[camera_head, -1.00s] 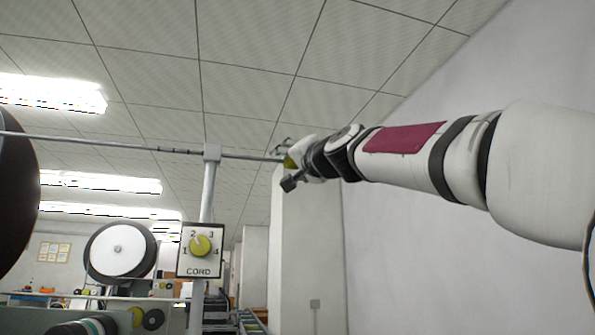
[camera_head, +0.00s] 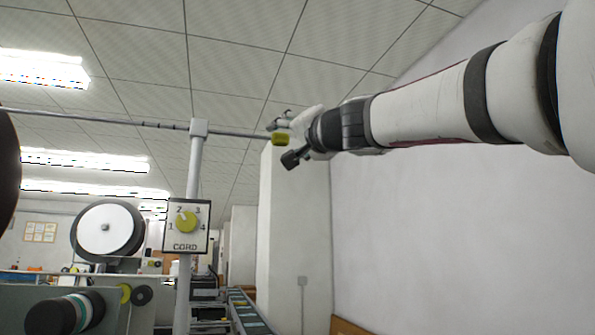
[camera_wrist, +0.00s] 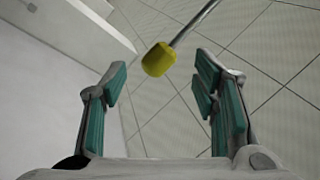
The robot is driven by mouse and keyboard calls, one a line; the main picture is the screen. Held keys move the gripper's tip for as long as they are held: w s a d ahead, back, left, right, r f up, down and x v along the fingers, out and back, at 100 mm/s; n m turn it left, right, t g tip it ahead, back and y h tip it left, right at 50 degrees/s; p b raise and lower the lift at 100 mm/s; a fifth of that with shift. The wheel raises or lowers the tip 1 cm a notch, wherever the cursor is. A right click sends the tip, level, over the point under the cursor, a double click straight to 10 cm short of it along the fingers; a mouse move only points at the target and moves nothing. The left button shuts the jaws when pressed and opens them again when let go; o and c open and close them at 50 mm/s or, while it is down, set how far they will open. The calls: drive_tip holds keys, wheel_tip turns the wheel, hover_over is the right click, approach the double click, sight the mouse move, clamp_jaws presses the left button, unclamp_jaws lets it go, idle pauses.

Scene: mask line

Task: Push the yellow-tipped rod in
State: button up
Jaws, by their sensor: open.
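The rod (camera_head: 150,124) is a thin grey bar running almost level across the upper left of the head view, carried at a bracket on an upright post. Its yellow tip (camera_head: 280,139) is at the rod's right end, right by my gripper (camera_head: 285,142). In the wrist view the yellow tip (camera_wrist: 158,59) and a length of the grey rod (camera_wrist: 192,26) show ahead. My gripper (camera_wrist: 160,88) is open and empty. The tip appears between the two fingers in the picture, slightly left of middle, with no visible contact.
The grey post (camera_head: 193,165) carries a dial box (camera_head: 187,226) marked CORD, with a yellow knob. A white-faced reel (camera_head: 106,229) and machinery stand at lower left. A pale pillar (camera_head: 290,240) and a bare wall (camera_head: 440,230) are behind and right of my arm.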

drive_tip(key=shift+v, duration=2.95)
drive_tip(key=shift+a+f, duration=0.1)
drive_tip(key=shift+f, duration=0.05)
